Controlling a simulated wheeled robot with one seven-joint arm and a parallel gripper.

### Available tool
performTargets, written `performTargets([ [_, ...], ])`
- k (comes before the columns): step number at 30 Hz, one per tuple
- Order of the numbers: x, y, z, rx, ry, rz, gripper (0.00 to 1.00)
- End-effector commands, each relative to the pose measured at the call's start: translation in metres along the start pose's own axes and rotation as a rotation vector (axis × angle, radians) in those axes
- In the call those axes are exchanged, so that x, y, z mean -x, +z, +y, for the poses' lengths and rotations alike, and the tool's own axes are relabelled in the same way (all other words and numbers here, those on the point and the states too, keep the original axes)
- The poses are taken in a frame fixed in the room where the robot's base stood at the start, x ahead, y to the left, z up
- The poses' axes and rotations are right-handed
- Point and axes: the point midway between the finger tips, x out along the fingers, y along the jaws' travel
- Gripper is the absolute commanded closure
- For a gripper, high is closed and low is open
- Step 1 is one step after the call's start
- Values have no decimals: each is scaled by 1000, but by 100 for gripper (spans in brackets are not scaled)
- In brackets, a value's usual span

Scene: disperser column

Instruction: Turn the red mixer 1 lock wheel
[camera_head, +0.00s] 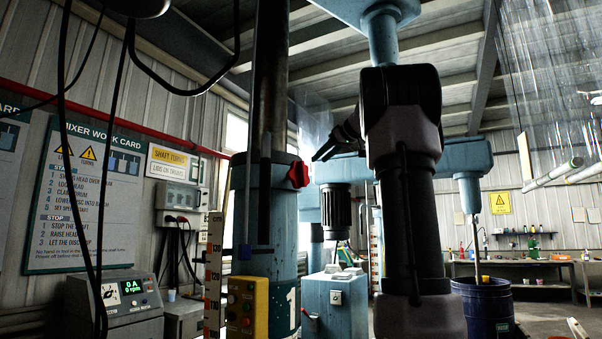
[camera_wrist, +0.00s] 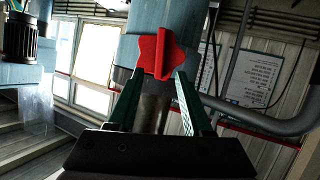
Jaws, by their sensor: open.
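The red lock wheel (camera_head: 299,174), a lobed knob, sits on the side of the blue column (camera_head: 265,215) marked 1, near its top collar. It also shows in the wrist view (camera_wrist: 157,50), upright on the blue column (camera_wrist: 190,18). My gripper (camera_head: 318,156) is open and empty, just right of and slightly above the wheel in the head view. In the wrist view its two dark green fingers (camera_wrist: 160,76) point at the wheel, with the wheel's lower lobe showing between the tips. I cannot tell whether they touch it.
A yellow control box (camera_head: 247,307) stands beside a vertical measuring scale (camera_head: 213,275) in front of the column. A blue-grey box (camera_head: 335,302) stands right of the column. A dark blue drum (camera_head: 485,305) is at right. Black cables hang at left.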

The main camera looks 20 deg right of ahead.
Motion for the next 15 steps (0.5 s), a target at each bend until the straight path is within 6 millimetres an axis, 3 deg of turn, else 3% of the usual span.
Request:
performTargets([
  [9, -62, 1, -1, -1, -3, -2, 50],
  [15, -86, 0, -1, -1, -2, -1, 50],
])
